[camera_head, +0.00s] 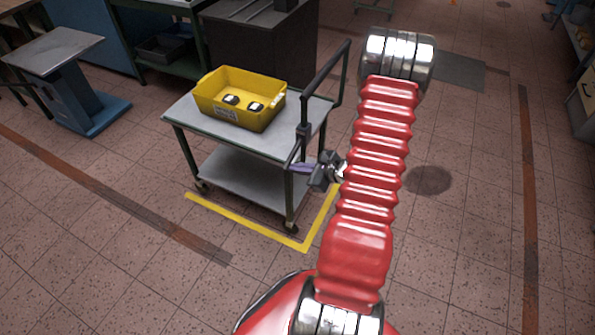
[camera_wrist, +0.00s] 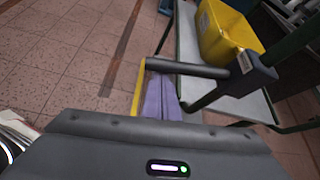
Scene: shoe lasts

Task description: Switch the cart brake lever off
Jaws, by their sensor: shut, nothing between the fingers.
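The cart (camera_head: 280,140) has a grey top and a dark green frame with a raised push handle. The brake lever (camera_wrist: 190,67) is a dark bar with a rounded end, fixed to a dark block (camera_wrist: 250,75) on the handle post. The block also shows in the head view (camera_head: 304,131), with the lever slanting down from it. My gripper (camera_head: 297,167) has purple fingers, shut and empty, by the lever's free end. In the wrist view the fingers (camera_wrist: 161,97) run up to the lever, which hides their tips; I cannot tell whether they touch.
A yellow bin (camera_head: 240,98) with dark and white items sits on the cart top. Yellow floor tape (camera_head: 262,233) borders the cart's near corner. A blue-based stand (camera_head: 75,85) and dark cabinet (camera_head: 262,45) are behind. The floor at right is mostly clear.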

